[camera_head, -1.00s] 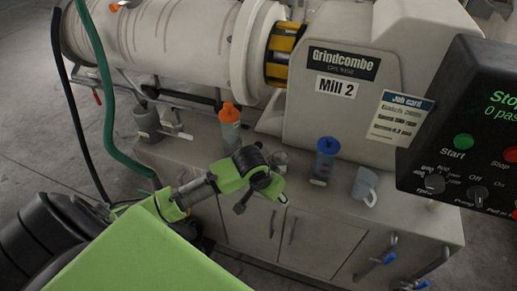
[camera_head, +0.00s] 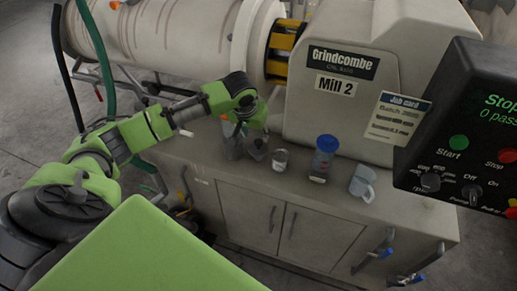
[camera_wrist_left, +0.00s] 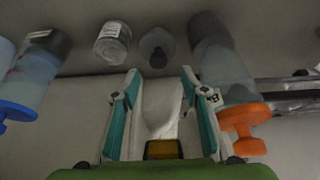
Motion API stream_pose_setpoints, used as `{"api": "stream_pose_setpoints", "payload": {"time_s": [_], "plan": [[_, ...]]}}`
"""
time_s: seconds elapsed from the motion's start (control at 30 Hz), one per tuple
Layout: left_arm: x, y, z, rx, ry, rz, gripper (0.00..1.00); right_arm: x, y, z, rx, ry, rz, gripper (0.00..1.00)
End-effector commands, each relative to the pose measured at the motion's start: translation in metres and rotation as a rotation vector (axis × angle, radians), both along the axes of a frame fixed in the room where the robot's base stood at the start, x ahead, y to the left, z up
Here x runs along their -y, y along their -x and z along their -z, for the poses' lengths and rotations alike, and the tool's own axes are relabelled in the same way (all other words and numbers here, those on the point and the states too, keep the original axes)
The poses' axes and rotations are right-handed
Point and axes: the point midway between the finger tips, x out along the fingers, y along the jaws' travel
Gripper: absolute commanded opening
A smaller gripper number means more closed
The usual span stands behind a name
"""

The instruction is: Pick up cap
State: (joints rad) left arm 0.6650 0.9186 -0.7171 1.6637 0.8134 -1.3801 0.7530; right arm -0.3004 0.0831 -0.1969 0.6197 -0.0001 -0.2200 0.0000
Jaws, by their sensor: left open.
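A small grey rounded piece with a dark knob (camera_head: 257,150) stands on the bench; it also shows in the left wrist view (camera_wrist_left: 157,45). It may be the cap, but I cannot tell for sure. A bottle with an orange top (camera_wrist_left: 243,130) stands beside it, partly hidden by my gripper in the head view. A bottle with a blue top (camera_head: 327,144) stands further right. My left gripper (camera_head: 256,118) is over the bench near the grey piece. In the left wrist view its fingers (camera_wrist_left: 160,98) are apart, with the grey piece beyond their tips. My right gripper is out of view.
A clear glass jar (camera_head: 280,160) stands close to the right of the grey piece. A pale mug (camera_head: 363,184) is further right on the bench (camera_head: 300,192). The mill housing (camera_head: 350,110) rises behind; a control box (camera_head: 460,140) hangs at the right.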

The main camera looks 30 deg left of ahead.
Motion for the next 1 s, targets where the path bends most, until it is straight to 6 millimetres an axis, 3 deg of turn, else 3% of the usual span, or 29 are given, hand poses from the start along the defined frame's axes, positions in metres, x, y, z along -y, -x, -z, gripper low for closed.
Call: {"api": "stream_pose_setpoints", "payload": {"time_s": [0.33,0.6,0.93,0.97,1.0], "plan": [[-0.002,-0.011,0.026,-0.001,0.000,0.000,0.41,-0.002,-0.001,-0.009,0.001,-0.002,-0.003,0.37],[-0.003,-0.024,0.059,0.001,-0.001,0.001,0.41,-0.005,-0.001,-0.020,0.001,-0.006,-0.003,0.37],[-0.004,-0.027,0.067,0.002,-0.001,0.002,0.41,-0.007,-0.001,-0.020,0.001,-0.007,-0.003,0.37],[-0.004,-0.027,0.067,0.002,-0.001,0.002,0.38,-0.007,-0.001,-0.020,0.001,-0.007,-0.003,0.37],[-0.004,-0.027,0.067,0.002,-0.001,0.002,0.28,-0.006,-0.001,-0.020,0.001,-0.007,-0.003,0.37]]}}
